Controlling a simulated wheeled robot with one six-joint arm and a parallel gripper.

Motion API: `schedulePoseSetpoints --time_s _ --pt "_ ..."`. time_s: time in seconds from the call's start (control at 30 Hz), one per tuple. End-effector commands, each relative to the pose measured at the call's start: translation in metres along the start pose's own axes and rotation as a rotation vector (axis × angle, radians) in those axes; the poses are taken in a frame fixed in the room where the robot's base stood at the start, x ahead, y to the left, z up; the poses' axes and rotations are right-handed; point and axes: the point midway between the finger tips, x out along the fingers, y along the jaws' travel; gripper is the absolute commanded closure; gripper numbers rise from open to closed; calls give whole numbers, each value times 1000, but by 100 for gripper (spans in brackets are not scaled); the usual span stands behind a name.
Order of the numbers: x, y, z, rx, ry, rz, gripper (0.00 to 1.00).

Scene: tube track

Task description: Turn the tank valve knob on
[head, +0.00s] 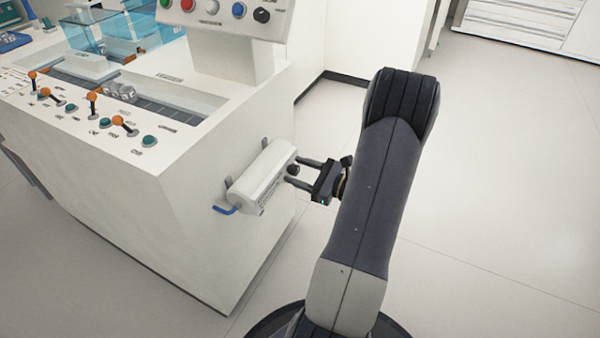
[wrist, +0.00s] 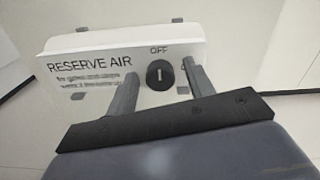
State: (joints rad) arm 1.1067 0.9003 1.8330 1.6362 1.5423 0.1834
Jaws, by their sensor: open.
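The tank valve knob (wrist: 159,75) is a round black knob with a pale line on its face. The line stands upright, toward the word OFF printed above it. It sits on the white RESERVE AIR box (wrist: 95,65), which is mounted on the side of the machine in the head view (head: 262,177). My gripper (wrist: 157,82) is open, with one finger on each side of the knob and a gap visible on both sides. In the head view the fingers (head: 299,172) reach toward the dark knob (head: 293,170). The right finger covers part of the ON-side label.
The white machine (head: 150,215) carries orange-tipped levers (head: 93,97) and green buttons on top. A control panel (head: 228,15) stands above it. A blue handle (head: 224,210) sticks out below the box. The floor (head: 480,200) to the right is clear.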

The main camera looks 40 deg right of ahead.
Motion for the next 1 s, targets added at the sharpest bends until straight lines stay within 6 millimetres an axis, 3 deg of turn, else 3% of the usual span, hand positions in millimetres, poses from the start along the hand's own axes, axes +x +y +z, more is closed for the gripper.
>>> schedulePoseSetpoints --time_s 0.27,0.8,1.0 --pt "1 0 0 0 0 -1 50" --pt "1 0 0 0 0 0 94" --pt "1 0 1 13 0 0 94"
